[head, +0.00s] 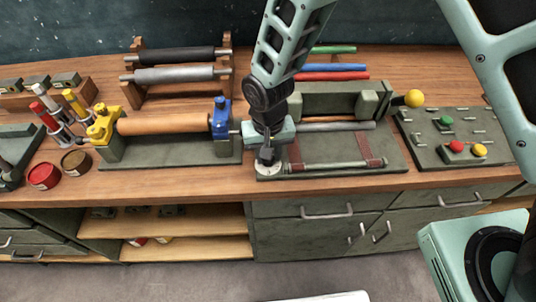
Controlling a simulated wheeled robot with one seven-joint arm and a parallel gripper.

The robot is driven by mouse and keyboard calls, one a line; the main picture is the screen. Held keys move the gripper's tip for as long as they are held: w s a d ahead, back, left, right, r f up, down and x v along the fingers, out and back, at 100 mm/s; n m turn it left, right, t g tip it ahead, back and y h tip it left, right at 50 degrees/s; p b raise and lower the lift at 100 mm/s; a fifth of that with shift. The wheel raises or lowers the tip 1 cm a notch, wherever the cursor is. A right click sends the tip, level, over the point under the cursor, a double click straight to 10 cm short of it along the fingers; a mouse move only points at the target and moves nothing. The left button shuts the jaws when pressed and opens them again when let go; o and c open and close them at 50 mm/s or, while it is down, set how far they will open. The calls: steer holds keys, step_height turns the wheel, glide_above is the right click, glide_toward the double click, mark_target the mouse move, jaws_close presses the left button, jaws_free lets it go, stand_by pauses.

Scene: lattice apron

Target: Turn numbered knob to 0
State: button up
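A pale round dial (269,171) with a dark centre lies at the front left corner of a grey-green machine (390,160) on the bench. It looks like the numbered knob, but its markings are too small to read. My gripper (267,157) points down right over the dial, with its dark fingers at or just above the dial's centre. The fingers hide part of the knob. I cannot tell whether they touch it, or whether they are open or shut.
A lathe-like stand (175,151) with a wooden roller (165,124) is left of my gripper. A metal rod (335,126) and a clamped bar (330,167) are close on the right. A button panel (430,155) stands further right. Drawers (320,235) are below.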

steer(key=n+b, duration=0.1)
steer(key=n, duration=0.4)
steer(key=shift+n, duration=0.7)
steer(key=o, duration=0.7)
steer(key=shift+r+b, duration=0.15)
steer(key=shift+b, duration=0.15)
step_height(320, 180, up, 17)
steer(key=b, duration=0.3)
steer(key=shift+r, duration=0.1)
steer(key=s+d, duration=0.5)
steer(key=s, duration=0.4)
steer(key=s+d, duration=0.5)
steer(key=s, duration=0.4)
steer(key=shift+s+f+y, duration=0.15)
steer(key=shift+f+y, duration=0.15)
steer(key=shift+f, duration=0.15)
